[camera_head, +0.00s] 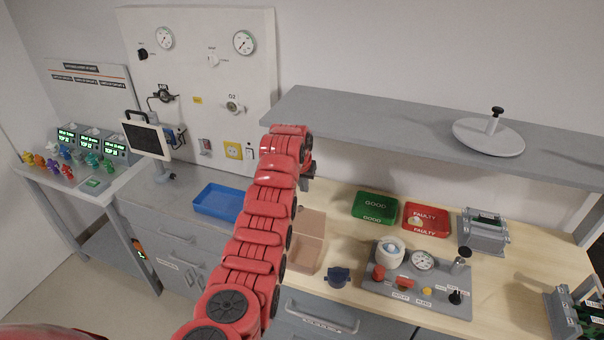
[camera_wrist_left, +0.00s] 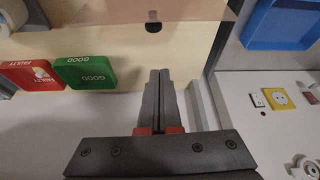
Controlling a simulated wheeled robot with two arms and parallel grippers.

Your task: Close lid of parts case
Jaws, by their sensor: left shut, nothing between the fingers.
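A tan-pink case (camera_head: 308,252), which looks like the parts case, stands on the wooden bench top, partly hidden behind my left arm. A crease crosses it; I cannot tell how far its lid is tilted. In the left wrist view a translucent brownish panel (camera_wrist_left: 105,12) with a dark tab (camera_wrist_left: 153,26) lies beyond the fingertips and looks like the lid. My left gripper (camera_head: 308,171) is beyond the case, near the wall under the shelf. In the wrist view its fingers (camera_wrist_left: 160,75) are together and empty, apart from the panel. My right gripper is out of view.
A grey shelf (camera_head: 420,135) overhangs the back of the bench. A blue tray (camera_head: 215,201) lies left of my arm. A green GOOD bin (camera_head: 375,206), a red FAULTY bin (camera_head: 427,219) and a gauge panel (camera_head: 408,283) stand right. A dark blue part (camera_head: 338,277) sits near the front edge.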

